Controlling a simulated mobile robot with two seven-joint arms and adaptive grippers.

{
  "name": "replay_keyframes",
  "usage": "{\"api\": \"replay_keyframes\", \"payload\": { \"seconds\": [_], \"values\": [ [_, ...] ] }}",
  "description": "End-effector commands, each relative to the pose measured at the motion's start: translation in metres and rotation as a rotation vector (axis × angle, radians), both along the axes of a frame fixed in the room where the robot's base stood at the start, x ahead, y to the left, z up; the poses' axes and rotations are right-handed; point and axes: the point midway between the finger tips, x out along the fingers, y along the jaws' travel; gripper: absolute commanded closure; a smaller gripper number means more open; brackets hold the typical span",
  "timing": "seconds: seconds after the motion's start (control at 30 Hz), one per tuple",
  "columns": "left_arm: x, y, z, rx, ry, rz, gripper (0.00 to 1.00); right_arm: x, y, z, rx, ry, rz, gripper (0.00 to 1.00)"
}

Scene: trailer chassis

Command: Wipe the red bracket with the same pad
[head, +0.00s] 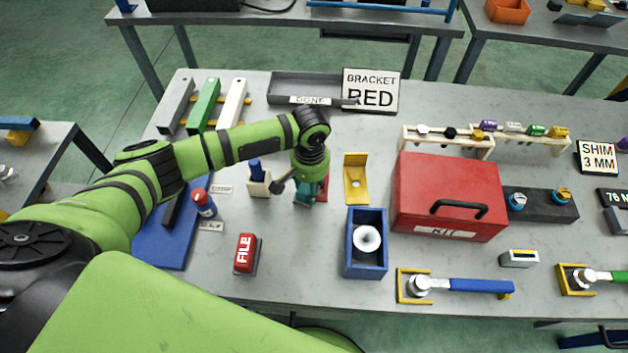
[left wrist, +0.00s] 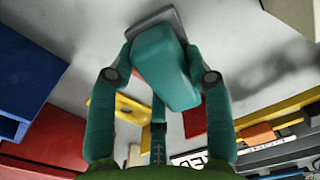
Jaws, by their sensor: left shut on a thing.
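My left gripper (head: 304,196) is over the middle of the table, pointing down. A red piece, likely the bracket, shows behind the pad in the left wrist view (left wrist: 194,119). I cannot tell whether pad and bracket touch. My right gripper is not in view.
A yellow bracket (head: 355,180) stands close to the right. A beige holder (head: 258,187) is close to the left. A blue bin (head: 366,268), a red kit box (head: 450,196) and a red FILE block (head: 247,255) are nearby. A BRACKET RED sign (head: 370,92) stands behind.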

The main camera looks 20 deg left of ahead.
Motion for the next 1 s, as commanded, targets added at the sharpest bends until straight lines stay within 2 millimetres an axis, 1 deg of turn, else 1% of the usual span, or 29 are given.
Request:
{"api": "replay_keyframes", "payload": {
  "seconds": [0.03, 0.17, 0.4, 0.5, 0.6, 0.87, 1.0],
  "values": [
    [0.0, -0.002, 0.0, -0.002, 0.001, 0.0, 0.76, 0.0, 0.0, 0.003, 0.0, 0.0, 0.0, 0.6],
    [0.003, -0.011, -0.001, -0.003, 0.0, -0.001, 0.76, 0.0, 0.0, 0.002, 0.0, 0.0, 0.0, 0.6],
    [0.008, -0.032, -0.004, -0.004, 0.001, -0.001, 0.76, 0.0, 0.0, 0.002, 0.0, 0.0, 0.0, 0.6],
    [0.01, -0.037, -0.005, -0.003, 0.002, -0.001, 0.76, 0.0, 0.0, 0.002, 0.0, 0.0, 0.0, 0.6],
    [0.01, -0.04, -0.006, -0.003, 0.003, -0.001, 0.76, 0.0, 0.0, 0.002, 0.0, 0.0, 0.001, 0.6],
    [0.009, -0.04, -0.007, -0.003, 0.006, -0.002, 0.76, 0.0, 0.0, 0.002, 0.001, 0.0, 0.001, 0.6],
    [0.008, -0.04, -0.002, -0.003, 0.008, -0.002, 0.76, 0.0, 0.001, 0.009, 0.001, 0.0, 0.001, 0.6]
  ]
}}
